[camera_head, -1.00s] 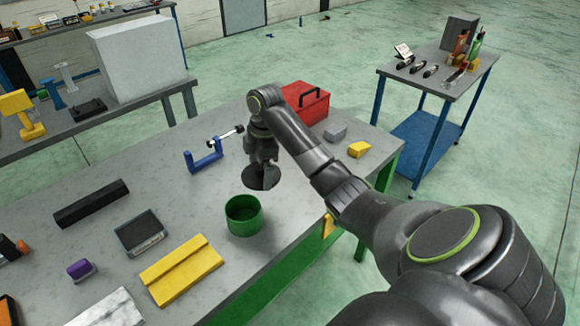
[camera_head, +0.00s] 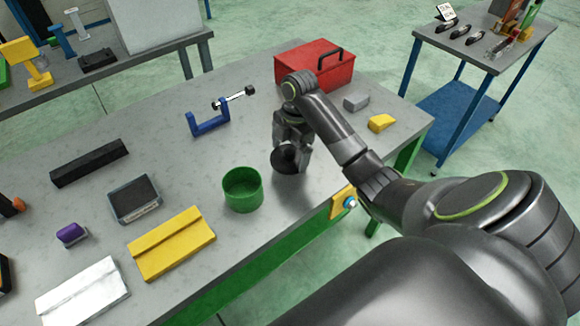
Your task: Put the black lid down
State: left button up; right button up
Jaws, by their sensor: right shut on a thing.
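The black lid (camera_head: 284,159) is a dark disc, seen tilted, low over the workbench (camera_head: 240,140). My right gripper (camera_head: 290,150) points down and is shut on the lid. Whether the lid touches the bench top is hard to tell. The open green pot (camera_head: 243,189) stands just left of and in front of the lid, apart from it. My left gripper is not in view.
A red toolbox (camera_head: 316,68) stands behind my right gripper. A blue clamp (camera_head: 209,123) lies to the left. Grey (camera_head: 356,102) and yellow (camera_head: 381,122) blocks sit to the right. A yellow plate (camera_head: 170,243) lies front left. Bare bench surrounds the lid.

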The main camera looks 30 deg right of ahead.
aim_at(290, 160)
notch_tip(290, 160, down, 3)
jog(key=shift+s+f+p, duration=0.1)
jog(key=shift+f+p, duration=0.05)
jog(key=shift+p, duration=0.2)
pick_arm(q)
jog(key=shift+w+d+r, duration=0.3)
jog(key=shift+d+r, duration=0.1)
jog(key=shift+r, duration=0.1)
pick_arm(e)
jog(key=shift+f, duration=0.45)
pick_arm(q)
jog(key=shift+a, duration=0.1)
pick_arm(e)
jog(key=shift+f, duration=0.1)
jog(key=o, duration=0.6)
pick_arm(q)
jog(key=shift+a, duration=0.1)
